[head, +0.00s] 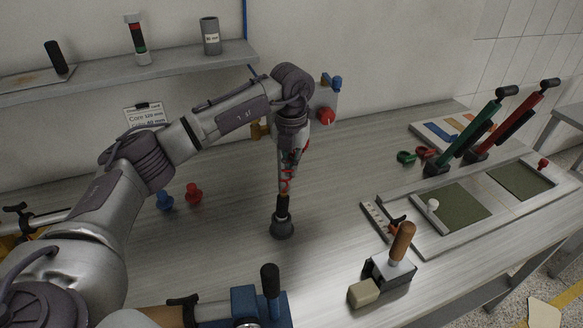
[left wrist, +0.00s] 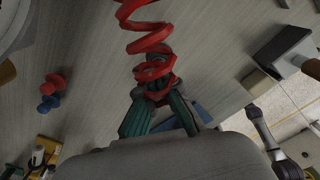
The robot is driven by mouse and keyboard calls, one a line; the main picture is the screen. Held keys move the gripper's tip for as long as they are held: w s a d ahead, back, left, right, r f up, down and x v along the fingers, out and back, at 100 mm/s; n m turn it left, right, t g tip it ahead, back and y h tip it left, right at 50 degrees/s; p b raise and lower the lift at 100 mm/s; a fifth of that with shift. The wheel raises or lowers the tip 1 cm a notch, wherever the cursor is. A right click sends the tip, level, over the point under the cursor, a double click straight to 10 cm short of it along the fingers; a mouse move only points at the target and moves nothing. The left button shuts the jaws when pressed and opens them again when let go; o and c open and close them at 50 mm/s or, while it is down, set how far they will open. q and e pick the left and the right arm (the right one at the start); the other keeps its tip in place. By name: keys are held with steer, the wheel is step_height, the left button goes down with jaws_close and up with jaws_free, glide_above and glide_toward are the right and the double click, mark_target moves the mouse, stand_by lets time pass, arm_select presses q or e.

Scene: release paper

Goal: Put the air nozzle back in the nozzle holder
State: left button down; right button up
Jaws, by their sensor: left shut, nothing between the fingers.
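My left gripper (head: 287,168) points down over the middle of the bench, its fingers shut and empty. In the left wrist view its dark green fingers (left wrist: 157,95) come together close to a red coiled hose (left wrist: 146,40). The coil also shows in the head view (head: 285,184), just below the gripper and partly hidden by it. Under the coil, a slim black piece, apparently the air nozzle (head: 283,203), stands about upright in a dark cone-shaped base, apparently the nozzle holder (head: 283,229). How deep it sits is unclear. My right gripper is not in view.
A blue fixture with a black handle (head: 269,282) stands at the front. A wooden-handled block (head: 401,243) is front right. Green and red levers (head: 476,135) stand at the right. Red and blue knobs (head: 194,193) lie left, behind my arm. A shelf (head: 180,67) runs along the wall.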

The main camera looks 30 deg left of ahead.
arm_select(q)
step_height(320, 180, up, 12)
steer(key=shift+f, duration=0.15)
